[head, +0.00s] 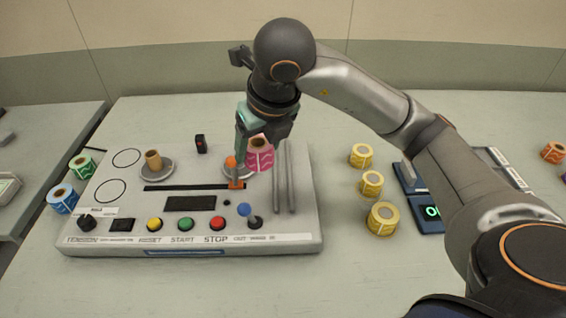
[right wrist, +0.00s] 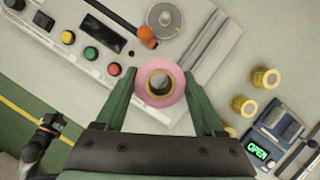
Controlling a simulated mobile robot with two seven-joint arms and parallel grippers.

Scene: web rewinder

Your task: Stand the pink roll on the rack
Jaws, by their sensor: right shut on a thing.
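The pink roll (head: 260,155) has a brown core and a white-patterned side. My right gripper (head: 256,138) is shut on it and holds it upright, its hole facing up, over the right part of the rewinder panel. In the right wrist view the pink roll (right wrist: 174,96) sits between the green fingertips. Two parallel grey rods (head: 285,180), which may be the rack, run along the panel just right of the roll. The gap between roll and panel is hard to judge. Part of my left arm shows at the lower left of the right wrist view; its jaws are unclear.
The rewinder (head: 110,240) has a spindle with a brown core (head: 153,161), an orange-tipped arm (head: 234,172) and buttons. Several yellow rolls (head: 382,218) stand on the table to its right, near a scale-like device (head: 430,215). Green and blue rolls (head: 62,198) sit at its left edge.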

